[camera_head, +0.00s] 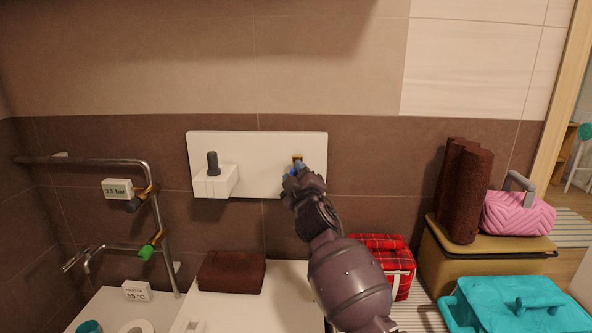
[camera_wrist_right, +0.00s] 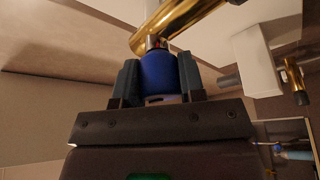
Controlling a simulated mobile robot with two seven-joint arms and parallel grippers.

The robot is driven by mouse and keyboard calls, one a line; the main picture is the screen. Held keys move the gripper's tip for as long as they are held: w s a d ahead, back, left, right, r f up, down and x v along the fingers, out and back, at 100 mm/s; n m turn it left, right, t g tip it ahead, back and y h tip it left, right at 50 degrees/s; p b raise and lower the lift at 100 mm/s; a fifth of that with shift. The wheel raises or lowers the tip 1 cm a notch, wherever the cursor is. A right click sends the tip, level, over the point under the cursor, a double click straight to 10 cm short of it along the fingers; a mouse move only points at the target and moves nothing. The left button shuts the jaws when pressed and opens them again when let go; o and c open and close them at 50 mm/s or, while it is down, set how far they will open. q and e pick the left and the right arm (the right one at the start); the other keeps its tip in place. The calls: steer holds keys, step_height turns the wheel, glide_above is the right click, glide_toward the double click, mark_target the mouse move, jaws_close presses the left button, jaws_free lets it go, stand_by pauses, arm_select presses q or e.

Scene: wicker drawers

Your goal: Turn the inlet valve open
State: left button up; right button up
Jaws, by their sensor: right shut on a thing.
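A brass valve (camera_head: 298,160) with a blue handle sits on the right part of a white wall panel (camera_head: 259,145). My right gripper (camera_head: 290,174) is at this valve and hides most of the handle in the head view. In the right wrist view the gripper (camera_wrist_right: 160,76) is shut on the blue handle (camera_wrist_right: 158,73), with a dark finger on each side. The brass body (camera_wrist_right: 177,22) of the valve rises beyond the handle. Which way the valve is set cannot be told. My left gripper is not in view.
A white box with a grey knob (camera_head: 213,162) is on the panel's left. Pipes with a green handle (camera_head: 146,252) and a 3.5 bar display (camera_head: 117,189) stand at left. A brown folded towel (camera_head: 232,272), a red plaid bag (camera_head: 378,243) and a turquoise box (camera_head: 515,305) lie below.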

steer(key=shift+r+n+g+p, duration=0.15)
steer(key=shift+n+g+p, duration=0.15)
steer(key=shift+n+p, duration=1.05)
steer(key=shift+n, duration=0.05)
steer(key=shift+n+g+y, duration=0.3)
steer(key=shift+n+g, duration=0.1)
steer(key=shift+n, duration=0.1)
steer(key=shift+n+g+p, duration=0.3)
steer(key=shift+n+p, duration=0.1)
steer(key=shift+n, duration=1)
steer(key=n+g, duration=0.1)
steer(key=n, duration=0.1)
steer(key=n+g, duration=0.1)
steer(key=n, duration=0.2)
steer(key=shift+f+h, duration=0.2)
steer(key=shift+h, duration=0.2)
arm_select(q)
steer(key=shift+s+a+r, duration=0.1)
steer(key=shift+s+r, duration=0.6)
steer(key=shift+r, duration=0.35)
arm_select(e)
steer(key=n+g+h, duration=0.1)
steer(key=n, duration=0.2)
steer(key=shift+f+n+h, duration=0.1)
steer(key=shift+n+h, duration=0.2)
steer(key=shift+n, duration=0.1)
steer(key=shift+g, duration=0.3)
